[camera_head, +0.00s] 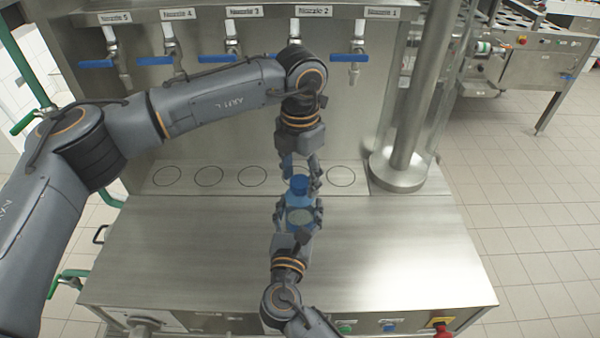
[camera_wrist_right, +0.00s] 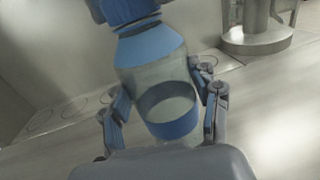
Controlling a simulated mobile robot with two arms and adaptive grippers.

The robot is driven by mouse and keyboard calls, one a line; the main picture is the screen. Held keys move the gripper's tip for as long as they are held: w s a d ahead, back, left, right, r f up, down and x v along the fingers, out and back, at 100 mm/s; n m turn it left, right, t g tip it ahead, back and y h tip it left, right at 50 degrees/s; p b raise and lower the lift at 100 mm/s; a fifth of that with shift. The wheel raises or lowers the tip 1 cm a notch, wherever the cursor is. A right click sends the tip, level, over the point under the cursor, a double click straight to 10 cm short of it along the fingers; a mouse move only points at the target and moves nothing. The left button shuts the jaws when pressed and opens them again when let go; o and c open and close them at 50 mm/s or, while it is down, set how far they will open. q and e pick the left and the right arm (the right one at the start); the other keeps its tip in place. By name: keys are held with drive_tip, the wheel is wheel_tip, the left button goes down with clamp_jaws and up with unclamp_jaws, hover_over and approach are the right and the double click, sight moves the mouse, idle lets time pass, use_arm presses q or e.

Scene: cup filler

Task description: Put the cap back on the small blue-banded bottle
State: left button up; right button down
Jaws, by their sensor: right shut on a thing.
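The small blue-banded bottle (camera_head: 300,216) is clear, with a blue shoulder (camera_wrist_right: 150,47) and a blue lower band (camera_wrist_right: 172,128). My right gripper (camera_head: 299,214) is shut around its body and holds it above the counter, tilted in the right wrist view. The blue cap (camera_head: 299,185) is at the bottle's mouth, and its lower part shows at the top of the right wrist view (camera_wrist_right: 128,10). Whether it is fully seated is unclear. My left gripper (camera_head: 300,174) points at the cap from the far side, its fingers apart on either side of it. Whether they press on it cannot be told.
A steel counter (camera_head: 400,250) lies below, with a row of marked circles (camera_head: 209,176) along its back. Several nozzles with blue levers (camera_head: 349,57) hang above. A steel column (camera_head: 400,165) stands right. The counter's front right is clear.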

use_arm(q)
drive_tip(key=c, duration=1)
drive_tip(key=o, duration=1.4)
drive_tip(key=shift+c, duration=0.2)
wheel_tip(320, 180, up, 12)
use_arm(e)
drive_tip(key=shift+c, duration=1.3)
unclamp_jaws()
